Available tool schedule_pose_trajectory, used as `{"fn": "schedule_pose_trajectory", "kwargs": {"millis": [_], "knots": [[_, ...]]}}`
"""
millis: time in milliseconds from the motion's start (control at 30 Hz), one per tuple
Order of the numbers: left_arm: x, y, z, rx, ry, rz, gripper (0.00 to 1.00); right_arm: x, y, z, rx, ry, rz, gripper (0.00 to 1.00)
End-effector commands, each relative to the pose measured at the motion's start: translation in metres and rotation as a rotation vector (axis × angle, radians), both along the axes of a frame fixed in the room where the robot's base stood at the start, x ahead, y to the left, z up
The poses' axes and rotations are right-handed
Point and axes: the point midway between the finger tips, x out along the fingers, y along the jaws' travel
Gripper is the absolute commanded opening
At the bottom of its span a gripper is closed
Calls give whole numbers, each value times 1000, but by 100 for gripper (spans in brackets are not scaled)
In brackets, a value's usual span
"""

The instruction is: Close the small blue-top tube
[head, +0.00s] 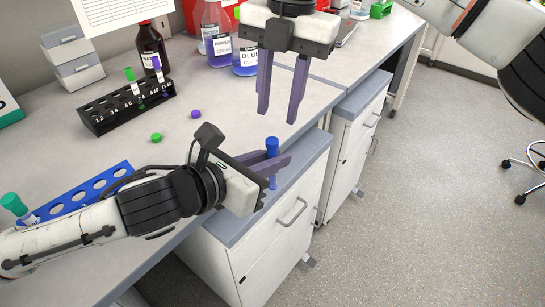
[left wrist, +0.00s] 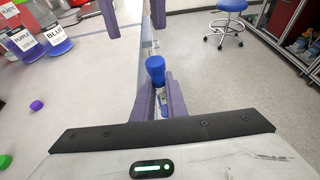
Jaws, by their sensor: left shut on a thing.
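The small blue-top tube (head: 272,147) is upright in my left gripper (head: 277,166), with its blue cap seated on top. The left gripper is shut on it, below the cap, above the bench's front edge. In the left wrist view the blue cap (left wrist: 155,68) rises above the left gripper's fingers (left wrist: 160,100). My right gripper (head: 282,95) points down above and slightly right of the tube, apart from it. Its two fingers are spread with nothing between them. Its fingertips also show at the top of the left wrist view (left wrist: 133,15).
A blue rack (head: 85,197) stands at the front left. Loose green (head: 156,138) and purple (head: 196,114) caps lie on the bench. Bottles (head: 218,40) stand at the back. Free floor lies to the right.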

Motion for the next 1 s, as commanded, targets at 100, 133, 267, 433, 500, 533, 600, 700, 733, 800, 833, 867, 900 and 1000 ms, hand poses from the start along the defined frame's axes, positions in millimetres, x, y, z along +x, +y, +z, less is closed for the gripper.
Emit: {"fn": "schedule_pose_trajectory", "kwargs": {"millis": [100,133,267,433,500,533,600,700,733,800,833,867,900,1000], "knots": [[0,0,0,0,0,0,0,-18,7,28,-60,-6,76,32],[0,0,0,0,0,0,0,-21,8,32,-71,-5,89,32],[0,0,0,0,0,0,0,-30,10,44,-100,-2,121,32],[0,0,0,0,0,0,0,-33,11,46,-106,1,131,32],[0,0,0,0,0,0,0,-33,11,46,-105,0,130,32],[0,0,0,0,0,0,0,-33,11,46,-105,0,130,32],[0,0,0,0,0,0,0,-33,11,46,-105,0,130,32],[0,0,0,0,0,0,0,-33,11,44,-105,0,129,32],[0,0,0,0,0,0,0,-33,11,42,-106,0,130,32],[0,0,0,0,0,0,0,-33,10,35,-107,0,129,32],[0,0,0,0,0,0,0,-32,10,31,-106,0,129,32],[0,0,0,0,0,0,0,-33,10,26,-107,0,129,32],[0,0,0,0,0,0,0,-33,10,20,-107,0,129,32],[0,0,0,0,0,0,0,-33,10,4,-106,1,129,32]]}}
